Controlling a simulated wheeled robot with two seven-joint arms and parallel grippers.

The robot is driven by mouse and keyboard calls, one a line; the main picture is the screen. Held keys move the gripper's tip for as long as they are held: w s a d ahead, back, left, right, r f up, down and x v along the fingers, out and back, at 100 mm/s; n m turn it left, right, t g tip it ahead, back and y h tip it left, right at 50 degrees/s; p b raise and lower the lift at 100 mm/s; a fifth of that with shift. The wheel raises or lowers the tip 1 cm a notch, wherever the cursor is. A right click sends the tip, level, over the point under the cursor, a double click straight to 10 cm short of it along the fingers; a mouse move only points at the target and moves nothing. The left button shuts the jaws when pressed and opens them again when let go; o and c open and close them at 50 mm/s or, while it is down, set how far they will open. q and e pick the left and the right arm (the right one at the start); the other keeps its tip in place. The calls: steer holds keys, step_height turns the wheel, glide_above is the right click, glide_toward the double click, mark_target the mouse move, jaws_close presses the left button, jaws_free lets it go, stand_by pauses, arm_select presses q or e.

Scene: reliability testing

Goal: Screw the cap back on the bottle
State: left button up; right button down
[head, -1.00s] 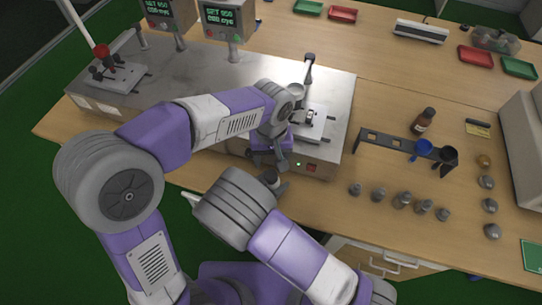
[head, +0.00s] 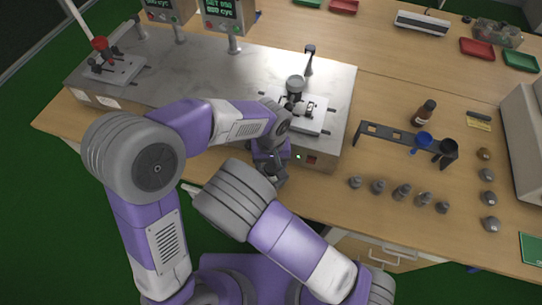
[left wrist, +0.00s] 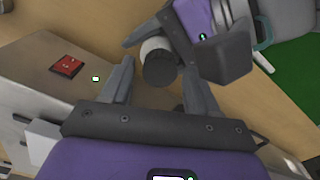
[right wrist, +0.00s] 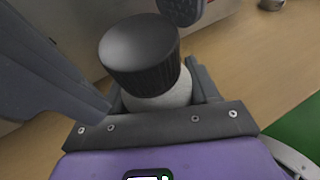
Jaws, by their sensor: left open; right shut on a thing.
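The bottle (right wrist: 160,97) is pale, and my right gripper (left wrist: 160,44) is shut on it. The dark ribbed cap (right wrist: 140,55) sits on top of the bottle in the right wrist view. I cannot tell how tightly it is seated. In the left wrist view the cap (left wrist: 160,68) shows end-on, with the pale bottle behind it. My left gripper (left wrist: 160,82) is open, with its fingers on either side of the cap and apart from it. In the head view my left gripper (head: 271,175) is in front of the steel bench unit; the bottle is mostly hidden there.
The steel unit (head: 230,85) with a fixture stands close behind my grippers. To the right are a dark rack (head: 400,137) with a blue cup (head: 423,139), a brown bottle (head: 425,113) and several grey metal pieces (head: 402,192). The table between has some free room.

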arm_select(q)
steer(key=shift+f, duration=0.25)
steer(key=c, duration=1.1)
steer(key=m, duration=1.1)
steer(key=shift+m, duration=0.3)
steer(key=o, duration=1.3)
steer(key=shift+c, duration=0.2)
steer(key=shift+r, duration=0.1)
step_height(320, 180, up, 12)
